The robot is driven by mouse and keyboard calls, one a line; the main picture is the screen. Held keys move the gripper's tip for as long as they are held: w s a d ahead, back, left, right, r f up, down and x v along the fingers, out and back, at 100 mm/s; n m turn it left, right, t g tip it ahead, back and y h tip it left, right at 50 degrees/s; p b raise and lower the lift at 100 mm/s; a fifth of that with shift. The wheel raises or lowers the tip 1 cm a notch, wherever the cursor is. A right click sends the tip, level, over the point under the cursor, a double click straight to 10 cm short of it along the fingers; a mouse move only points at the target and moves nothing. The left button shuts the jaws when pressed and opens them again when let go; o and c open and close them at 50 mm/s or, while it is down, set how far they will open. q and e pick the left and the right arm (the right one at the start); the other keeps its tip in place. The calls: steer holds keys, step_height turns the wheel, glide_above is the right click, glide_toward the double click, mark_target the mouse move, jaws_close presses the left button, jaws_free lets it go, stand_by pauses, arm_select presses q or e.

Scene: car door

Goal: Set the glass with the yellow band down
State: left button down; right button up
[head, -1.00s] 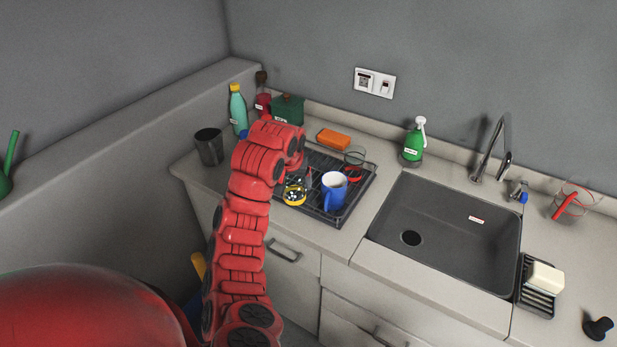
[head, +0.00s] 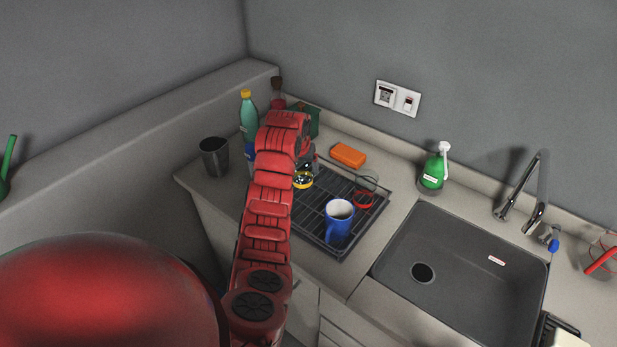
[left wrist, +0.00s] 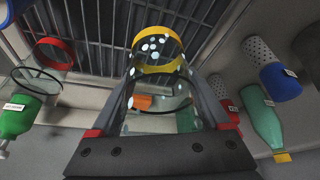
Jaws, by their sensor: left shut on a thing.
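The clear glass with the yellow band (head: 303,181) is in my left gripper (head: 310,160), over the back left part of the black drying rack (head: 310,233). In the left wrist view the glass (left wrist: 158,68) is between the two fingers of my left gripper (left wrist: 157,88), which is shut on it. White dots show at its banded end, and rack bars are behind it. I cannot tell whether the glass touches the rack. My arm hides part of the rack's left side. My right gripper is not in view.
On the rack stand a blue mug (head: 338,222) and a red-banded glass (head: 364,196). An orange sponge (head: 348,155) lies behind it. A teal bottle (head: 248,118) and dark cup (head: 214,157) stand left; a green soap bottle (head: 433,172) and sink (head: 465,255) are right.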

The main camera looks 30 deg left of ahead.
mark_target(304, 180)
arm_select(q)
steer(key=f, duration=0.1)
steer(key=f+p, duration=0.1)
steer(key=f, duration=0.1)
steer(key=f+p, duration=0.1)
steer(key=shift+w+f, duration=0.25)
steer(key=shift+f, duration=0.4)
steer(key=shift+s, duration=0.1)
steer(key=shift+f, duration=0.1)
steer(key=shift+f+b, duration=0.15)
steer(key=shift+b, duration=0.2)
jaws_free()
